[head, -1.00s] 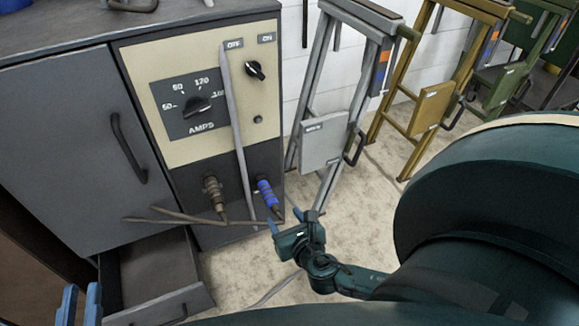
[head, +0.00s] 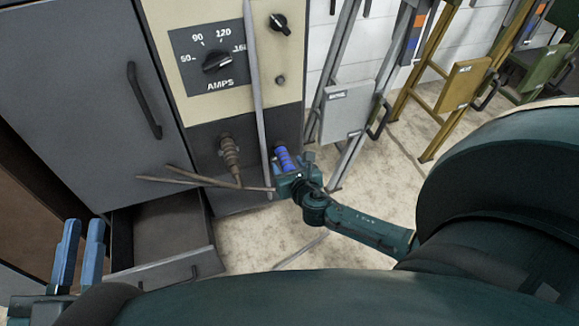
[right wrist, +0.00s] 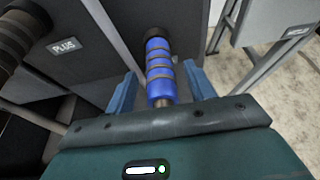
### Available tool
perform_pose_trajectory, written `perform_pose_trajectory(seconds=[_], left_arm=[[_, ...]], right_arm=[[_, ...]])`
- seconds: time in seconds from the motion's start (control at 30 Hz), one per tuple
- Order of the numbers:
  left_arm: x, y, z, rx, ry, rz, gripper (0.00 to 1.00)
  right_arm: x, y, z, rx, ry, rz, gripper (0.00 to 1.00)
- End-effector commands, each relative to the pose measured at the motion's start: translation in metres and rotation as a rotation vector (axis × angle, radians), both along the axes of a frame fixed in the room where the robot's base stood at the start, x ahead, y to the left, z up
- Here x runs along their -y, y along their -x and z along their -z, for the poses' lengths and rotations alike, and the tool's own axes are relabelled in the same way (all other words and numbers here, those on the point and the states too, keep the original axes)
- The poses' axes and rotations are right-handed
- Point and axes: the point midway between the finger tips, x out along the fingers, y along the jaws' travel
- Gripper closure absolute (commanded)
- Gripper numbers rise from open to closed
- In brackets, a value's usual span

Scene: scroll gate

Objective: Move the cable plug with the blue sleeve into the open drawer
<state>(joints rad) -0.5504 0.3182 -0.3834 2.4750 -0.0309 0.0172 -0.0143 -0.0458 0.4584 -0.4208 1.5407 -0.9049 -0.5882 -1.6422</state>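In the right wrist view the blue sleeve (right wrist: 160,72) stands between the two blue fingers of my right gripper (right wrist: 161,95), with a gap on each side. My right gripper (head: 288,172) is open around the plug's lower end, partly hidden in the head view. The open drawer (head: 165,274) is at lower left and looks empty. My left gripper (head: 80,250) is at the lower left, open and empty, in front of the drawer's left side.
A brown plug (head: 229,152) sits in the socket to the left, marked PLUS in the wrist view. A thin grey pole (head: 258,110) and brown cable ends (head: 205,180) cross the machine's front. Grey and yellow metal frames (head: 345,115) stand on the right. The floor between is mostly clear.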

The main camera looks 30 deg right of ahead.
Motion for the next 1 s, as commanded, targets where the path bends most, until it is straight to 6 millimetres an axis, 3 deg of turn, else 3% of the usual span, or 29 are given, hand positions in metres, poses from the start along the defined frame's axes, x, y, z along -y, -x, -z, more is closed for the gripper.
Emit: perform_pose_trajectory(seconds=[0.63, 0.67, 1.0], left_arm=[[0.0000, 0.0000, 0.0052, -0.014, -0.004, -0.001, 0.84], [0.0000, -0.0001, 0.0054, -0.015, -0.003, -0.002, 0.84], [0.0000, -0.0003, 0.0053, -0.015, 0.000, -0.003, 0.84]], right_arm=[[0.0000, 0.0003, 0.0000, 0.000, 0.000, 0.000, 0.98], [0.0000, 0.0003, -0.0001, 0.000, 0.000, 0.000, 0.73], [0.0000, 0.0003, 0.0000, 0.000, 0.000, 0.000, 1.00]])
